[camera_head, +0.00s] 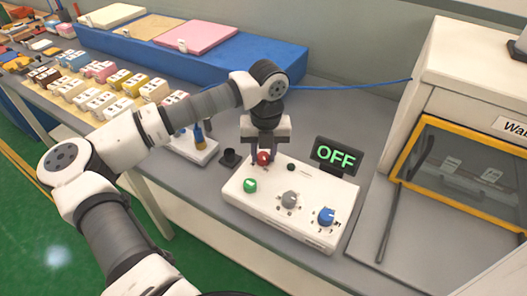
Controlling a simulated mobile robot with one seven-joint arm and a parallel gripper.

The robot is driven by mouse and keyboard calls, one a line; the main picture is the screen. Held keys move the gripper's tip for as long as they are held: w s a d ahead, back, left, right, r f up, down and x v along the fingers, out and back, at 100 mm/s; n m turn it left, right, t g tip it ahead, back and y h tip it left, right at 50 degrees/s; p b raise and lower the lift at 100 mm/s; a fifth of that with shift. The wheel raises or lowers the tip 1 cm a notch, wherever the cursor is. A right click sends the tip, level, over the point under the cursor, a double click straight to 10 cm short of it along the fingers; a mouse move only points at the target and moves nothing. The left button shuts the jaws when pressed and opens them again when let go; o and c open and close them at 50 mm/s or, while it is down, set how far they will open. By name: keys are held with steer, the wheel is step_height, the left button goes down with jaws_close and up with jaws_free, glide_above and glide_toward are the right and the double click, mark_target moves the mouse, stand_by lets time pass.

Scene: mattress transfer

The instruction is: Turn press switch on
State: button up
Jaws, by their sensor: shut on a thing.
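A white control box (255,208) stands on the grey bench with a small display (336,157) at its back right reading OFF in green. On its top are a green button (250,185), a grey dial (290,200), a blue dial (326,216) and a red knob (264,157) at the back left. My gripper (263,152) points down over the back left of the box and is shut on the red knob. The fingertips are small and partly hide the knob's far side. I cannot tell which control is the press switch.
A white machine with a yellow-framed window (400,150) stands to the right. A small black piece (230,157) and a white stand with a blue-handled tool (199,135) are left of the box. Several coloured blocks and a long blue platform (150,50) lie farther back left.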

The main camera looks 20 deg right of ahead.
steer(key=shift+f+b, duration=0.1)
steer(key=shift+b, duration=0.25)
steer(key=m+b, duration=0.3)
steer(key=shift+f+b, duration=0.2)
steer(key=shift+b, duration=0.2)
steer(key=m+b, duration=0.5)
steer(key=shift+r, duration=0.15)
steer(key=m+b, duration=0.2)
steer(key=m, duration=0.2)
steer(key=shift+m, duration=0.4)
steer(key=shift+r+m+h+b, duration=0.15)
steer(key=shift+m+b, duration=0.2)
steer(key=shift+m, duration=0.95)
steer(key=shift+r+m+h+b, duration=0.15)
steer(key=shift+m+b, duration=0.2)
steer(key=shift+m, duration=0.95)
steer(key=shift+f, duration=0.1)
steer(key=o, duration=1)
